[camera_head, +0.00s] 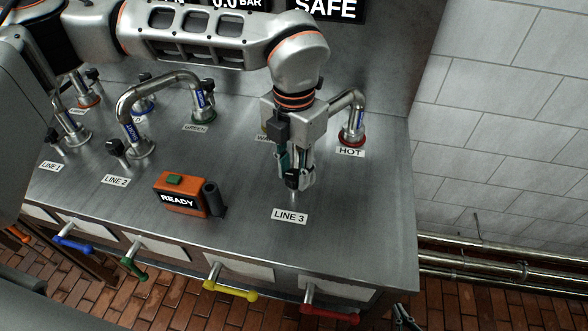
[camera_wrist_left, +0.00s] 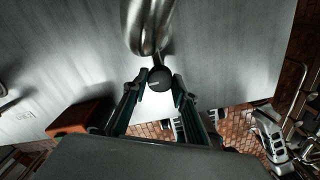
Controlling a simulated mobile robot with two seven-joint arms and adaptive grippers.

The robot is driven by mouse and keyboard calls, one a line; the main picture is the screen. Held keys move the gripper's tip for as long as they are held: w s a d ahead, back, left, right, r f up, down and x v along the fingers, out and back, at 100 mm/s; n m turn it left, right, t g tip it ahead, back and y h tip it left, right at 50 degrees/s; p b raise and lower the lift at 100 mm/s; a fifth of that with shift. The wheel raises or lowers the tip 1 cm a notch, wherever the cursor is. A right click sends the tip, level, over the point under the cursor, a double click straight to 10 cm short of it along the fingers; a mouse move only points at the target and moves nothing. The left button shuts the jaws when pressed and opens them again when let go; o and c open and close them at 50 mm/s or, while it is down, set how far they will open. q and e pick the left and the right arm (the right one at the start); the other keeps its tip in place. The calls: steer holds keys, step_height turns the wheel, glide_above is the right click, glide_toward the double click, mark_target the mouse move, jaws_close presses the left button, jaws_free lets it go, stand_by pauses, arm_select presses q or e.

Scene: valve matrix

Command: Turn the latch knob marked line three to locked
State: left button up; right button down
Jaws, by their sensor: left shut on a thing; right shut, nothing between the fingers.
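The black latch knob (camera_head: 292,181) stands just behind the LINE 3 label (camera_head: 290,215) on the steel counter. My left gripper (camera_head: 296,183) comes down on it from above, with its fingers closed on either side. In the left wrist view, the round dark knob (camera_wrist_left: 160,79) with a short white mark sits between the left fingertips (camera_wrist_left: 161,84). The words around the knob's travel are not readable. My right gripper (camera_head: 404,318) shows only in part at the bottom right edge, low and away from the counter, shut and empty.
A bent pipe with a red collar (camera_head: 352,138) rises by the HOT label, close to my left gripper. An orange READY box (camera_head: 180,194) stands left of the knob. LINE 2's knob (camera_head: 116,147) is further left. Coloured handles, including a red one (camera_head: 331,313), line the front.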

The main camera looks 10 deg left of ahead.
mark_target(294, 175)
arm_select(q)
steer(key=shift+r, duration=0.1)
steer(key=shift+c, duration=0.2)
steer(key=o, duration=1.1)
step_height(294, 175, up, 12)
